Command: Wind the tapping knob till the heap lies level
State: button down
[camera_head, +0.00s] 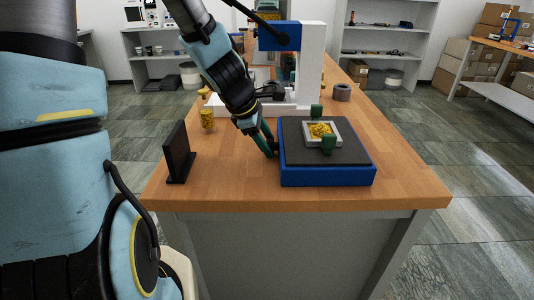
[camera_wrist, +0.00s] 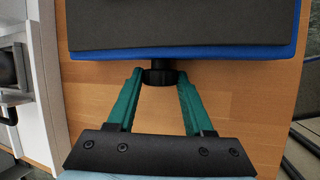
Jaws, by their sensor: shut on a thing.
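The tapping knob (camera_wrist: 160,76) is a black knob on the side of the blue-based tapping table. In the wrist view my gripper (camera_wrist: 158,80) has its green fingers on either side of the knob, shut on it. In the head view my gripper (camera_head: 270,150) is low at the left side of the table's blue base (camera_head: 330,177), and the knob is mostly hidden there. The table's dark top (camera_head: 350,156) carries a pale square tray (camera_head: 338,137) between two green blocks. The yellow heap (camera_head: 320,130) lies in the tray; its exact shape is too small to tell.
A black upright plate (camera_head: 178,154) stands on the bench to the left. A jar of yellow grains (camera_head: 208,119) stands behind it. A white and blue press (camera_head: 310,65) stands at the back, with a grey ring (camera_head: 342,92) to its right. The bench front (camera_head: 400,195) is clear.

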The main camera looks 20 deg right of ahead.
jog(key=shift+w+d+r, duration=0.1)
jog(key=shift+r, duration=0.05)
jog(key=c, duration=0.8)
grip_release()
jog(key=o, duration=0.5)
jog(key=shift+p, duration=0.35)
jog(key=shift+r+p, duration=0.25)
jog(key=shift+p, duration=0.75)
jog(key=g+p, duration=0.1)
jog(key=p, duration=0.1)
jog(key=shift+r+p, duration=0.1)
jog(key=shift+p, duration=0.25)
jog(key=g+p, duration=0.1)
jog(key=p, duration=0.3)
jog(key=shift+w+n+y+p, duration=0.1)
jog(key=shift+n+y+p, duration=0.2)
jog(key=shift+y+p, duration=0.1)
